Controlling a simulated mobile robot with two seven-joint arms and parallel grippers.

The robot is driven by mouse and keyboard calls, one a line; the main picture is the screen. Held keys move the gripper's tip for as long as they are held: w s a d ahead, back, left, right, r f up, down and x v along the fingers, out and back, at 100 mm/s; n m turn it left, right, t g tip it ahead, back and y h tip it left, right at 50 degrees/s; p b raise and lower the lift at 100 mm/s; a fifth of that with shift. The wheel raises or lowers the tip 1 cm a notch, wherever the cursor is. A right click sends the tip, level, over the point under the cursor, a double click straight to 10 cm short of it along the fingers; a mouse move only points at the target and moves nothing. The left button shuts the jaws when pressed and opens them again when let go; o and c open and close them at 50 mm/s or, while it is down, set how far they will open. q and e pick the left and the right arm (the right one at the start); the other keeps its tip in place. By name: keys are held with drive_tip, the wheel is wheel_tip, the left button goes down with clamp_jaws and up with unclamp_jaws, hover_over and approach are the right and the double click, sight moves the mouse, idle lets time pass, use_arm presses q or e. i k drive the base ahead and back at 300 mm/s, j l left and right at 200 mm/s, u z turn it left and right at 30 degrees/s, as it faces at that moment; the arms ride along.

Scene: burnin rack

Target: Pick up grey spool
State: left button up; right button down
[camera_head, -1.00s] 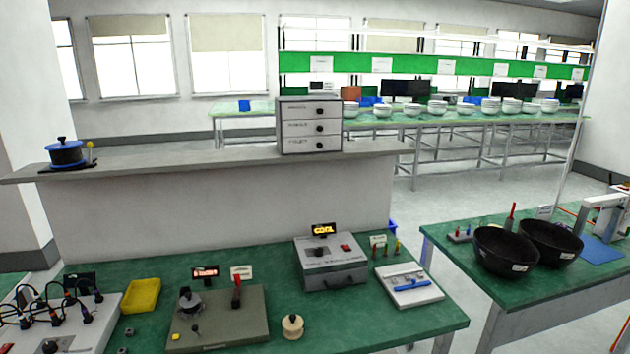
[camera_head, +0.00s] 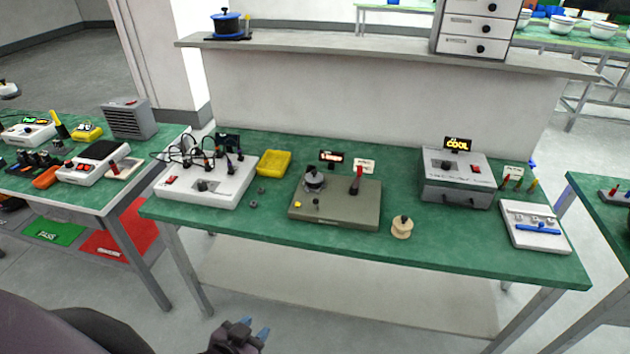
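A grey spool-like part (camera_head: 314,181) sits upright on the left side of a flat olive-grey fixture (camera_head: 340,219) on the green bench. A pale beige spool (camera_head: 402,227) stands on the bench just right of that fixture, near the front edge. My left gripper (camera_head: 254,331) is at the bottom of the view, in front of and below the bench edge. Its two blue-tipped fingers look apart, with nothing between them. It is well clear of both spools. My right gripper is not in view.
The green bench (camera_head: 255,233) also holds a white wired box (camera_head: 205,188), a yellow tray (camera_head: 273,163), a grey oven-like box (camera_head: 455,178) and a white tray (camera_head: 536,226). A raised shelf (camera_head: 330,49) runs behind. Another bench (camera_head: 95,195) stands left.

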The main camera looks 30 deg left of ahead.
sight(314, 178)
drive_tip(key=i+j+u, duration=0.1)
drive_tip(key=u, duration=1.35)
drive_tip(key=i+l+u, duration=0.15)
drive_tip(key=i, duration=0.25)
